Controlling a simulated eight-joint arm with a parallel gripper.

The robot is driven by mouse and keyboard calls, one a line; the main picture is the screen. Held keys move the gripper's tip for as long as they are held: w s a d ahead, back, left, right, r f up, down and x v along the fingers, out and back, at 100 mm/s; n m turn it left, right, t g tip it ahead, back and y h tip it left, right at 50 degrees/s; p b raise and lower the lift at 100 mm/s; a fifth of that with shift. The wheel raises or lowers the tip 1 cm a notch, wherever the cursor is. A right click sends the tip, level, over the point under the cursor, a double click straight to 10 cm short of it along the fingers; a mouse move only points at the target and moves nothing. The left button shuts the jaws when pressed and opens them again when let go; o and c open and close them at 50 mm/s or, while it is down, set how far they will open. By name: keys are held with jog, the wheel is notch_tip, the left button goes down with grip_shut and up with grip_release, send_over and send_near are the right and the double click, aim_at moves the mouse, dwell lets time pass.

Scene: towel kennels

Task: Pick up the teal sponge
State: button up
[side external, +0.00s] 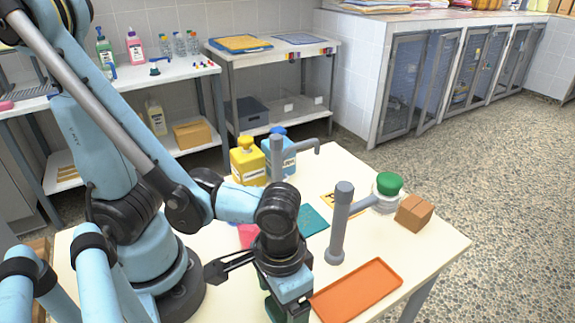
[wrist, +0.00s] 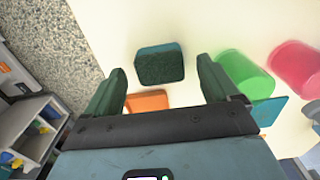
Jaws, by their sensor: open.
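The teal sponge (wrist: 160,66) shows in the wrist view as a small block with a dark green rough face and a teal edge. It lies on the pale table, ahead of my gripper (wrist: 161,76) and between the lines of its two dark green fingers. The fingers are apart with nothing between them that I can see held. In the side view my gripper (side external: 286,309) points down near the front table edge, left of the orange tray. The sponge cannot be made out there; my gripper and arm cover that area.
An orange tray (side external: 357,290) lies close on the right. A flat teal square (side external: 312,220), grey post (side external: 340,225), brown block (side external: 414,213) and green-lidded jar (side external: 388,190) stand beyond. Yellow (side external: 248,168) and blue-white bottles are at the back. Green (wrist: 243,76) and pink (wrist: 296,68) cylinders are right in the wrist view.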

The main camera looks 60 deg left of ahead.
jog(key=shift+f, duration=0.5)
jog(key=shift+c, duration=0.3)
jog(key=c, duration=1.1)
